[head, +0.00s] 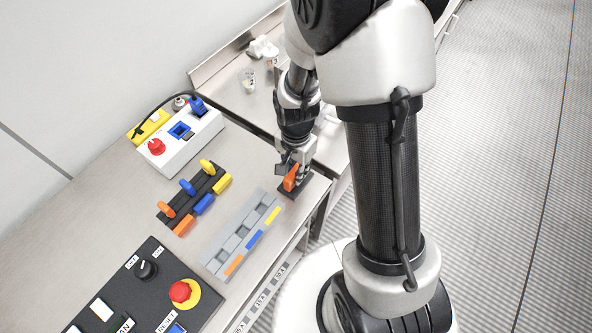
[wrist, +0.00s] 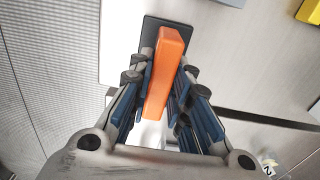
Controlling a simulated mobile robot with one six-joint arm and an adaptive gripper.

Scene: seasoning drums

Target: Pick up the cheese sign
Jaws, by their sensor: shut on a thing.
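My gripper (head: 296,176) is shut on an orange block (head: 290,178) near the right end of the table. In the wrist view my gripper (wrist: 160,95) has its blue-padded fingers on both sides of the orange block (wrist: 166,70). The block stands on or over a dark plate (wrist: 151,32), also seen in the head view (head: 317,189). I cannot read any lettering on the block, so I cannot tell whether it is the cheese sign. The fingers hide part of the block in the head view.
A black rack (head: 184,208) with orange, blue and yellow pieces stands left of my gripper. A grey slotted tray (head: 232,240) with coloured labels lies in front. A white control box (head: 190,150) is behind, and a black button panel (head: 140,300) is at the lower left.

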